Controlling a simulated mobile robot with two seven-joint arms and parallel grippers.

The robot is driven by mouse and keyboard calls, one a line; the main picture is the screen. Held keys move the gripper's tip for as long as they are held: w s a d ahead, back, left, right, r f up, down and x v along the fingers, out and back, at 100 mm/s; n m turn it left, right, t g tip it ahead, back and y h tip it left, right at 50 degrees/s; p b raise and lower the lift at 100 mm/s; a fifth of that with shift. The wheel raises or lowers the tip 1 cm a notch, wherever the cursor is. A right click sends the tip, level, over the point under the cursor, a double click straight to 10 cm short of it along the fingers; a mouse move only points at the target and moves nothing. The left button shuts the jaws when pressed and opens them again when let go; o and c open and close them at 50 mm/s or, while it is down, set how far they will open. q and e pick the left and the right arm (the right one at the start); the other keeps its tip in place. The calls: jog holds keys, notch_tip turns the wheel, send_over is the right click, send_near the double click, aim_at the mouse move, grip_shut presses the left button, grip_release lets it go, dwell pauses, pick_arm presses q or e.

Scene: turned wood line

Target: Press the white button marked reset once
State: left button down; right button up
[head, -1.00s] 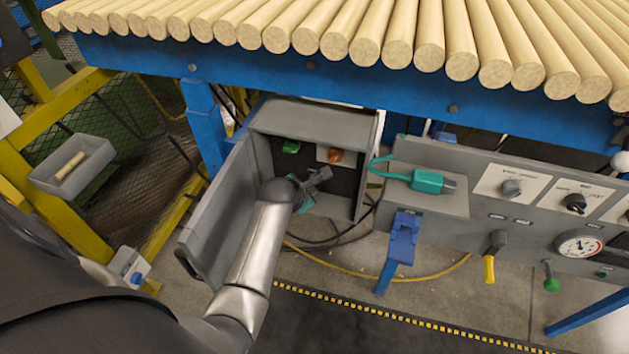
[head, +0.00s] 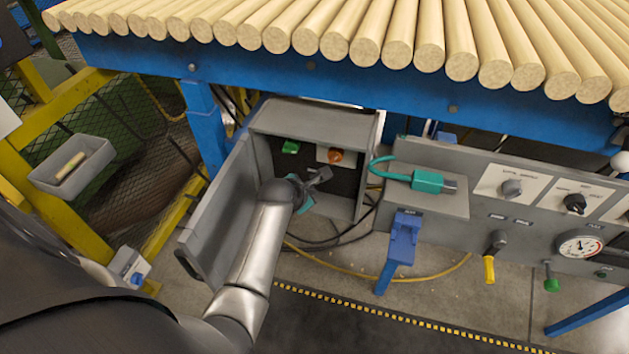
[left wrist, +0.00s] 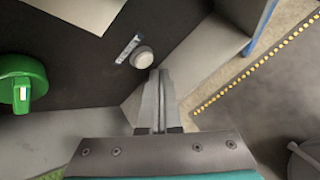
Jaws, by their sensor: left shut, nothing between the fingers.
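The white round button (left wrist: 142,57) sits on the dark back panel inside an open grey box, beside a small blue label whose lettering is too small to read. In the left wrist view my left gripper (left wrist: 159,74) is shut and empty, its fingertips just below and right of the button. I cannot tell whether they touch it. In the head view my left gripper (head: 322,177) reaches into the grey box (head: 310,118), and the button is hidden there. My right gripper is not in view.
A green knob (left wrist: 22,84) and an orange knob (head: 336,155) are in the same box. Its door (head: 218,215) stands open beside my left arm.

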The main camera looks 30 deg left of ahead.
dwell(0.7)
pick_arm(q)
jog(key=shift+w+a, duration=0.1)
jog(key=shift+w, duration=0.3)
jog(key=shift+w, duration=0.4)
dwell(0.4)
jog(key=shift+p, duration=0.3)
jog(key=shift+s+r+p, duration=0.15)
jog(key=shift+s+p, duration=0.6)
jog(key=shift+p, duration=0.1)
jog(key=shift+s, duration=0.1)
